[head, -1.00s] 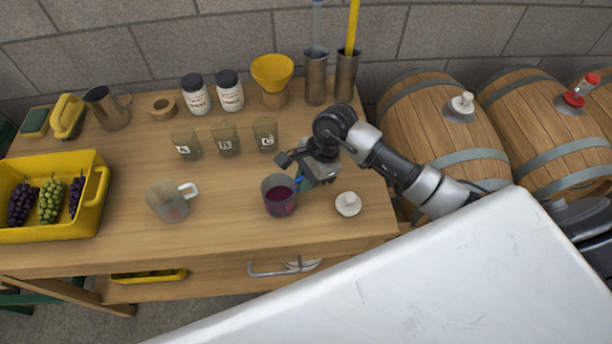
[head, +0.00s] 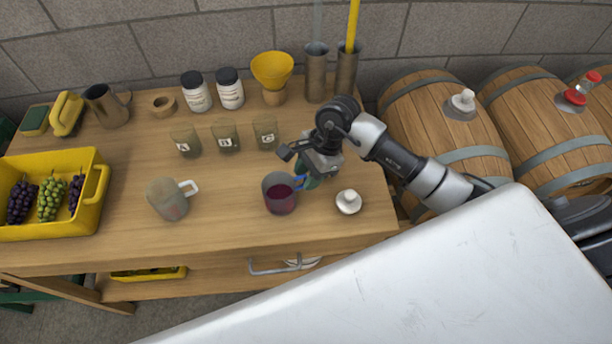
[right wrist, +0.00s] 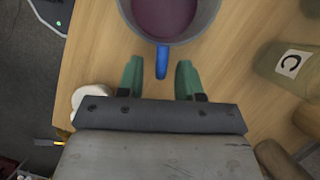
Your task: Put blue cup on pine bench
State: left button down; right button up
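The blue cup (head: 279,198) is a grey, see-through cup with a blue handle and dark red liquid inside. It stands upright on a light wooden bench (head: 235,215), near the front right. In the right wrist view the cup (right wrist: 165,38) is at the top, its blue handle pointing toward my gripper. My right gripper (head: 307,181) is just right of the cup. In the right wrist view its green fingertips (right wrist: 159,80) are apart, one on each side of the handle's end, with gaps showing. My left gripper is not in view.
A white-handled cup (head: 168,200) stands to the left, and a white knob-like stopper (head: 348,201) to the right. Lettered cups (head: 226,139) are behind. A yellow crate of grapes (head: 90,218) is at far left. Barrels (head: 440,125) stand right of the bench.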

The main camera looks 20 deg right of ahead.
jog(key=b+v, duration=0.2)
jog(key=v, duration=0.8)
jog(key=shift+d+r, duration=0.2)
jog(key=shift+r, duration=0.15)
jog(key=shift+f, duration=0.1)
